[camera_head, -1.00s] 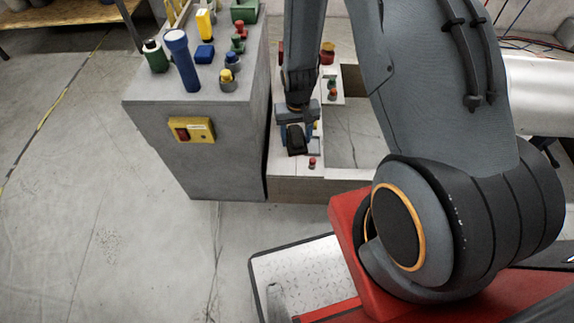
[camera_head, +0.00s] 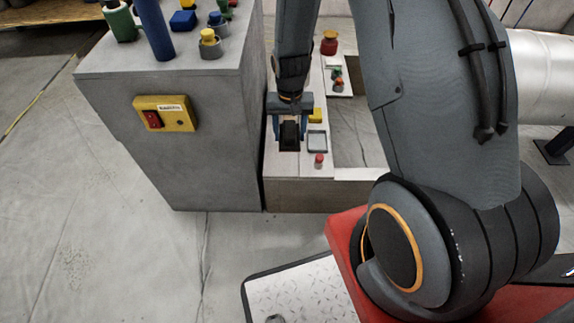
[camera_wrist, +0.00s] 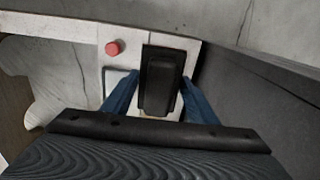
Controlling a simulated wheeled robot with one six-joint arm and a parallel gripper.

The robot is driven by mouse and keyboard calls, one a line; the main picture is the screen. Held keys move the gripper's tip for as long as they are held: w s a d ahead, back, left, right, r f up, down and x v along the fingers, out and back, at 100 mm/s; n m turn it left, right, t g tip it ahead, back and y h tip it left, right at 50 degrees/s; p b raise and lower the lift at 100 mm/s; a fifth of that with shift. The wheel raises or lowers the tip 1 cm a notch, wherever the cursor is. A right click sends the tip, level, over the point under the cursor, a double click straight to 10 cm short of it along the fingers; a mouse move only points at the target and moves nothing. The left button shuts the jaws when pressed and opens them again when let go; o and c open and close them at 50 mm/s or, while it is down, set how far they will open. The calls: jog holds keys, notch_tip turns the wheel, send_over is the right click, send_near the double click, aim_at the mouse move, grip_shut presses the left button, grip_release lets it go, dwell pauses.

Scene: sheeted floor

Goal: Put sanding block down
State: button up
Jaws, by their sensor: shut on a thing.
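The sanding block (camera_head: 289,137) is a black block between the blue fingers of my gripper (camera_head: 289,146), over the near left part of a white-topped bench (camera_head: 306,171). In the wrist view the block (camera_wrist: 160,75) lies between the two blue fingers, and the gripper (camera_wrist: 160,98) is shut on it. The block is close to the bench top; I cannot tell whether it touches. Its underside is hidden.
A shallow grey square tray (camera_head: 317,140) is just right of the block, with a yellow block (camera_head: 315,115) behind it and a red knob (camera_head: 319,160) in front. A tall grey cabinet (camera_head: 190,130) with a yellow switch box (camera_head: 165,113) stands close on the left.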

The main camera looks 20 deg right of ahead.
aim_at(289, 159)
jog(key=shift+w+f+b, duration=0.45)
jog(key=shift+f+b, duration=0.35)
jog(key=shift+f, duration=0.05)
jog(key=shift+f+b, duration=1.25)
jog(key=shift+f, duration=3.55)
jog(key=shift+f, duration=0.15)
jog(key=o, duration=1.1)
notch_tip(289, 159, up, 12)
jog(key=p, duration=0.3)
jog(key=shift+r, duration=0.2)
